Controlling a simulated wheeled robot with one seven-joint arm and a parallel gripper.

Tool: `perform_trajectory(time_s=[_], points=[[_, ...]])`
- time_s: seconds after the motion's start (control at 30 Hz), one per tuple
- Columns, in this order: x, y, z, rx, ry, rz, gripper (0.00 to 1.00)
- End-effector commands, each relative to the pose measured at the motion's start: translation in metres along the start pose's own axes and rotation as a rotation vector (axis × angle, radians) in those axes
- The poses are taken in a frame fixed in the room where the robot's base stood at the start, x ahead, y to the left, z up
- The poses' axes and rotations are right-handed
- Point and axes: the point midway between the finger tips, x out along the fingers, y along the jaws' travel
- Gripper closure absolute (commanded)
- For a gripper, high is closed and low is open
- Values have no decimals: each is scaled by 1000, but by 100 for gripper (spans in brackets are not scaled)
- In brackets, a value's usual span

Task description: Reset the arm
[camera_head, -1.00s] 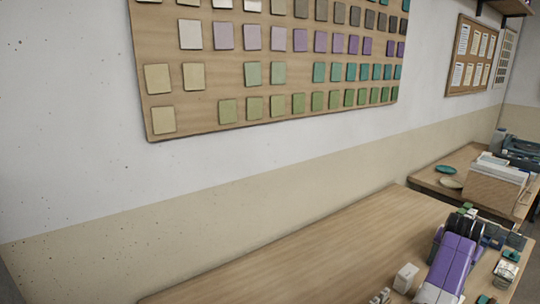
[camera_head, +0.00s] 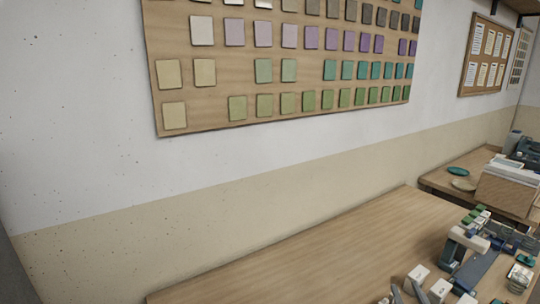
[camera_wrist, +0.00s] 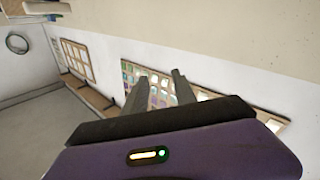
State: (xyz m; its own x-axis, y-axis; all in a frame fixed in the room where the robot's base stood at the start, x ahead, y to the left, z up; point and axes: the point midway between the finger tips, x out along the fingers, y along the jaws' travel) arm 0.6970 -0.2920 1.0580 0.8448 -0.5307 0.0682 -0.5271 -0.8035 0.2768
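My gripper (camera_wrist: 160,85) shows in the wrist view. Its two grey fingers stand apart with nothing between them, so it is open and empty. Its purple housing (camera_wrist: 180,150) fills the bottom of that view. Beyond the fingers is the wall board with coloured tiles (camera_wrist: 215,95), seen at a tilt and apart from the fingers. In the head view I cannot make out my gripper for certain; small grey shapes at the bottom edge may be its fingers.
The wooden table (camera_head: 330,255) is bare on its left and middle. White blocks (camera_head: 418,273), a blue-grey strip and small containers crowd its right end. A second table holds a wooden box (camera_head: 505,192) and dishes (camera_head: 464,184). The tile board (camera_head: 290,105) hangs above.

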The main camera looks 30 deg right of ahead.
Motion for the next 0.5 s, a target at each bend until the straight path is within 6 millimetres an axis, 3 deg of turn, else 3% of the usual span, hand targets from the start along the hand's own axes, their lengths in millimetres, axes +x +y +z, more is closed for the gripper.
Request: perform_trajectory(time_s=[0.03, 0.2, 0.5], points=[[-23, -18, -1, 2, 12, -51, 67], [-94, -65, -17, 45, 55, -201, 67], [-220, -113, -43, 166, 24, -415, 67]])
